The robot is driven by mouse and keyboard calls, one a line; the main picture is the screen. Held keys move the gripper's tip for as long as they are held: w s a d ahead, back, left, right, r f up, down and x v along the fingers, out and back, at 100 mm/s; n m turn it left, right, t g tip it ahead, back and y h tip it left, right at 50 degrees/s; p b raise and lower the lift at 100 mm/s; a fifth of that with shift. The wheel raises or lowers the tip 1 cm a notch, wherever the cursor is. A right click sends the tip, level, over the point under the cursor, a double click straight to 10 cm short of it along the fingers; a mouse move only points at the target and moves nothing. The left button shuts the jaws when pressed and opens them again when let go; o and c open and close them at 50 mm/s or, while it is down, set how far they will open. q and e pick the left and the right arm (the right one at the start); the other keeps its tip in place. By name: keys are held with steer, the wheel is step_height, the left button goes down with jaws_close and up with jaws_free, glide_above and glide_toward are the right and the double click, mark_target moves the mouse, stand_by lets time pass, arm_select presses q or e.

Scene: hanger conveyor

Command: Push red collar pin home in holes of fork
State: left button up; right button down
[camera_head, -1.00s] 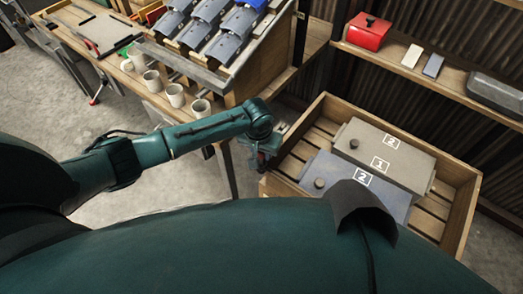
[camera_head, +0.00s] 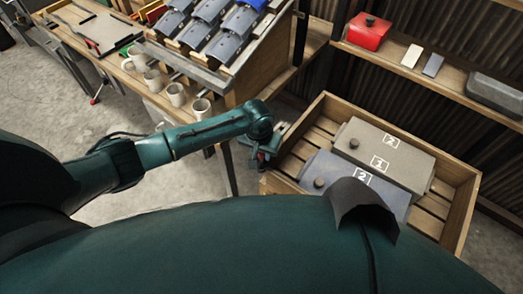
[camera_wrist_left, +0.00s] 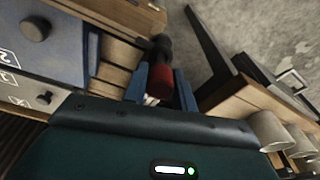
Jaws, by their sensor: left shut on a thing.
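My left gripper (camera_head: 262,154) hangs beside the left corner of the wooden crate. In the left wrist view the two blue fingers (camera_wrist_left: 161,88) are shut on the red collar pin (camera_wrist_left: 161,78), a red band with a black part beyond it. A small pale piece shows between the fingers near the palm; I cannot tell what it is. I cannot make out the fork or its holes in either view, so I cannot tell how the pin sits to them. My right gripper is not in view.
The wooden crate (camera_head: 453,229) holds large grey and blue numbered boxes (camera_head: 389,157). A bench with several white mugs (camera_head: 176,94) and a sloped rack of grey pieces (camera_head: 203,43) stands at the left. A shelf at the back holds a red box (camera_head: 368,32). Concrete floor lies below the arm.

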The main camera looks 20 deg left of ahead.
arm_select(q)
steer(key=shift+f, duration=0.45)
steer(key=shift+p, duration=0.5)
stand_by(1.4)
steer(key=shift+f, duration=0.6)
stand_by(0.6)
stand_by(0.9)
steer(key=shift+f, duration=0.25)
stand_by(0.8)
